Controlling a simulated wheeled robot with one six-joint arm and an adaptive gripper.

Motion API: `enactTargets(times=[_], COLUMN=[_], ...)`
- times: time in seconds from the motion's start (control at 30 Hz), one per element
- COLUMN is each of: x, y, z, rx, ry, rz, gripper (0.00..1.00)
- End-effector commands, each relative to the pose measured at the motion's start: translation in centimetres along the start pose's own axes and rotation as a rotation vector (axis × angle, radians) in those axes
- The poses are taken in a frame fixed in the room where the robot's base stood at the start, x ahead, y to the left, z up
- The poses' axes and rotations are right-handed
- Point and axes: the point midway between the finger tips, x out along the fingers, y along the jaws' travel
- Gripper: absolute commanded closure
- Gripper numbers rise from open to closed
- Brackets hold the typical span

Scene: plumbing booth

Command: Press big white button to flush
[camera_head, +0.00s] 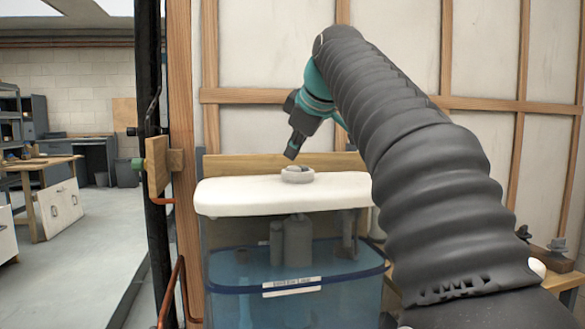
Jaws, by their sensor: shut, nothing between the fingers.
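The big white button (297,174) is a round, pale disc on top of the white lid (250,196) of a toilet tank. The tank (225,285) below is see-through blue, with grey flush parts inside. My gripper (291,155) is shut and empty. It points down just above and slightly left of the button in the picture. A small gap shows between the fingertips and the button, though the depth is hard to judge.
A dark vertical pipe and wooden post (183,120) stand left of the tank. A wood-framed wall (400,95) is behind it. At far left are a workbench (45,165) and open floor. A wooden bench with small fittings (557,245) is at right.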

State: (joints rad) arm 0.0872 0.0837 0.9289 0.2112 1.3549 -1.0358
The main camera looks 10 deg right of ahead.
Motion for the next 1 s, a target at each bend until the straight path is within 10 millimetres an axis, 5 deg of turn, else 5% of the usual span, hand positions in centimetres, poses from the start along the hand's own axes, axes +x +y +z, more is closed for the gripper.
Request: enactTargets(times=[1.0], x=[0.58], y=[-0.43], z=[0.45], rx=[0.0], ry=[0.0], rz=[0.001], gripper=[1.0])
